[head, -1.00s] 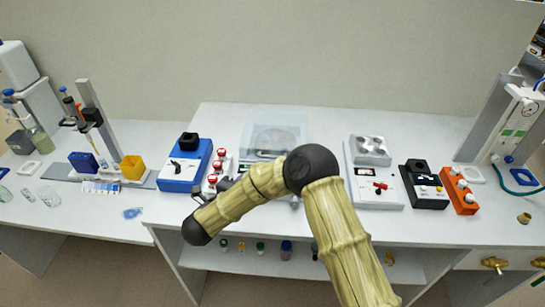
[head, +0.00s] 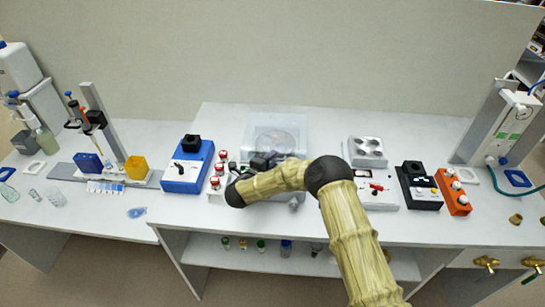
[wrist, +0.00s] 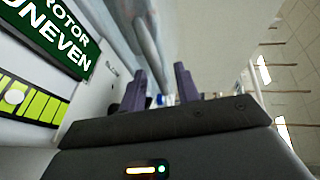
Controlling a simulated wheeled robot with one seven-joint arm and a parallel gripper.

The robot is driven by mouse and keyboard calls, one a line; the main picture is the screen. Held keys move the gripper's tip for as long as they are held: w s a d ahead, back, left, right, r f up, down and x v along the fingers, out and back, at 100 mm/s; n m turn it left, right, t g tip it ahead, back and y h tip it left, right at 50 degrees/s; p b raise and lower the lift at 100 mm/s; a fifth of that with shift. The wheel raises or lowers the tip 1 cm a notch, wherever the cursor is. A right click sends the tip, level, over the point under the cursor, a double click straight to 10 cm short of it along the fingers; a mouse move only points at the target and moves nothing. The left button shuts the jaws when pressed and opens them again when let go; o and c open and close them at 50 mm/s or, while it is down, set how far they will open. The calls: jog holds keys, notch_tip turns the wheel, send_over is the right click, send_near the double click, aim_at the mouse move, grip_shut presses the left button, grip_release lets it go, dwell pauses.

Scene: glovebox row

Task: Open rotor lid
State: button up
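The rotor lid (head: 290,124) is a clear, see-through cover on the machine at the back middle of the bench, with a round grey rotor (head: 268,137) showing faintly through it. My gripper (head: 268,158) is at the machine's front in the head view, partly hidden by my arm. In the wrist view my gripper's two purple fingers (wrist: 160,90) stand apart with a gap between them, and nothing is clearly held. A blurred grey rod-like shape lies beyond the fingers; I cannot tell whether it touches them. A green display (wrist: 45,35) reading "ROTOR UNEVEN" is close at left.
A rack of red-capped tubes (head: 218,170) and a blue device (head: 187,178) stand left of the machine. A white device (head: 372,190), a black one (head: 422,200) and an orange block (head: 453,203) stand at right. A shelf (head: 215,258) with small bottles is below.

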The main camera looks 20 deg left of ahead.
jog(key=shift+w+d+f, duration=0.1)
jog(key=shift+w, duration=0.45)
jog(key=shift+c, duration=0.2)
grip_shut()
